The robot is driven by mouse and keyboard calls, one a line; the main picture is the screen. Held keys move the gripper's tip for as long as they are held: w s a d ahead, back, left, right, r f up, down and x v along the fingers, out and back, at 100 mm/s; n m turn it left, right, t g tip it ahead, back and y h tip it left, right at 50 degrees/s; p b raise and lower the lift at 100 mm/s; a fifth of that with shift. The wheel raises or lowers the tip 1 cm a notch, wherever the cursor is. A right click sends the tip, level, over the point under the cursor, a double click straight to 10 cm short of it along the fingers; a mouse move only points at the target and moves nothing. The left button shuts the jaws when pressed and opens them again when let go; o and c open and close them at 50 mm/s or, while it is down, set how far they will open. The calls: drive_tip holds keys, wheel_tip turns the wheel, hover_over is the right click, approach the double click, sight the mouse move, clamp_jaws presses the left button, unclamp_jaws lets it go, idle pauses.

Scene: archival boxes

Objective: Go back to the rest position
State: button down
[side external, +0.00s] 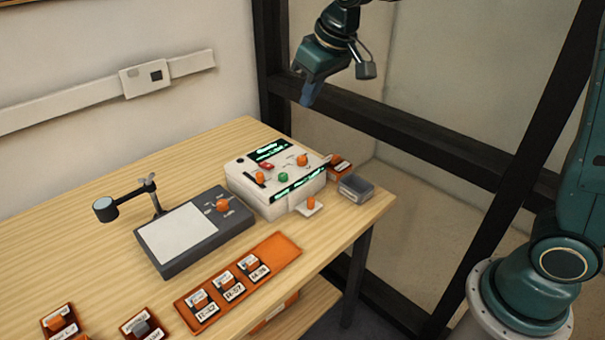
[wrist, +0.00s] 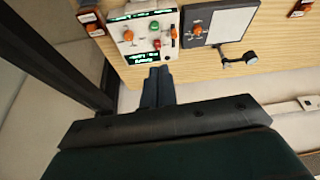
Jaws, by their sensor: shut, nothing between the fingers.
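My gripper (side external: 309,92) is raised in the air above and behind the table's far right corner. Its fingers are shut with nothing between them. In the wrist view the closed fingers (wrist: 160,72) point toward the table, and they appear just in front of the white control box's edge. The white control box (side external: 243,183) stands on the wooden table (side external: 95,215), well below my gripper and apart from it. It has an orange knob, a green button and lit green displays, and it also shows in the wrist view (wrist: 140,40).
A dark light pad (side external: 178,235) with a magnifier arm (side external: 104,208) stands left of the box. An orange tray (side external: 285,247) holds several labelled boxes. A grey bin (side external: 356,188) sits at the right edge. Black frame bars (side external: 400,138) run close behind my gripper.

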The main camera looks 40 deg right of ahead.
drive_tip(key=s+d, duration=0.2)
drive_tip(key=s, duration=1.1)
drive_tip(key=s+d+m+t, duration=0.1)
drive_tip(key=s+d, duration=0.2)
drive_tip(key=s, duration=1.1)
drive_tip(key=shift+s+f, duration=0.3)
